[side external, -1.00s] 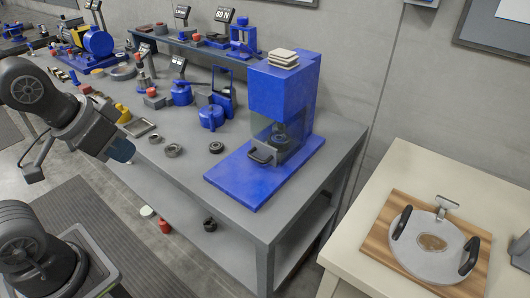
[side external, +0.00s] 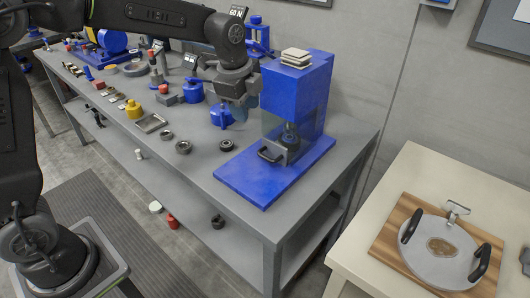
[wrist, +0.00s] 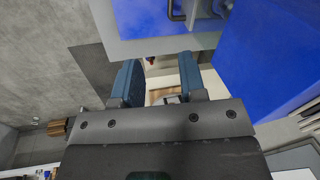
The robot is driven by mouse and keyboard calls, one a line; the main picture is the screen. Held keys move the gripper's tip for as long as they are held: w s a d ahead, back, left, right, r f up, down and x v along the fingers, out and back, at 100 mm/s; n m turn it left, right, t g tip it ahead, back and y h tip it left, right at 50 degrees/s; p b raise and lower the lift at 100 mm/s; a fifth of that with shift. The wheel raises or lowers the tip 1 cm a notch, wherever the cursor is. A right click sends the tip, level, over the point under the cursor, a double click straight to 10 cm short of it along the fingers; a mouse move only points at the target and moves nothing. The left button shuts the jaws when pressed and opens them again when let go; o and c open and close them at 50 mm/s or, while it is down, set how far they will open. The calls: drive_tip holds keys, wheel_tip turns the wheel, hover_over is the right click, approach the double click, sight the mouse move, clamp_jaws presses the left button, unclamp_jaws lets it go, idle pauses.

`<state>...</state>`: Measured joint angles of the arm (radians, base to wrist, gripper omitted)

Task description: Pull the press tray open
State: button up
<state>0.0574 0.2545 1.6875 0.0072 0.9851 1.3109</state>
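The blue press (side external: 296,95) stands on its blue base plate (side external: 247,181) at the right end of the grey bench. The press tray (side external: 287,150) sits in the lower opening of the press, with a dark handle (side external: 269,155) on its front. In the wrist view the handle (wrist: 176,11) shows at the top edge, cut off by the frame. My gripper (side external: 241,117) points down, left of the press and above the handle's height, apart from it. In the wrist view its two blue fingers (wrist: 159,72) are spread, with nothing between them.
Thin slabs (side external: 296,57) lie stacked on top of the press. Dark rings (side external: 227,145) and a shallow metal tray (side external: 150,123) lie on the bench to the left. A side table (side external: 375,215) with a round plate stands right. The bench front before the base plate is clear.

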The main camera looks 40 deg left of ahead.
drive_tip(key=w+f+m, duration=0.2)
drive_tip(key=w+f, duration=0.1)
approach(266, 157)
drive_tip(key=shift+m, duration=0.3)
drive_tip(key=x, duration=0.8)
drive_tip(key=shift+w+a+f, duration=0.1)
drive_tip(key=shift+w+f, duration=0.05)
drive_tip(key=shift+f, duration=0.1)
clamp_jaws()
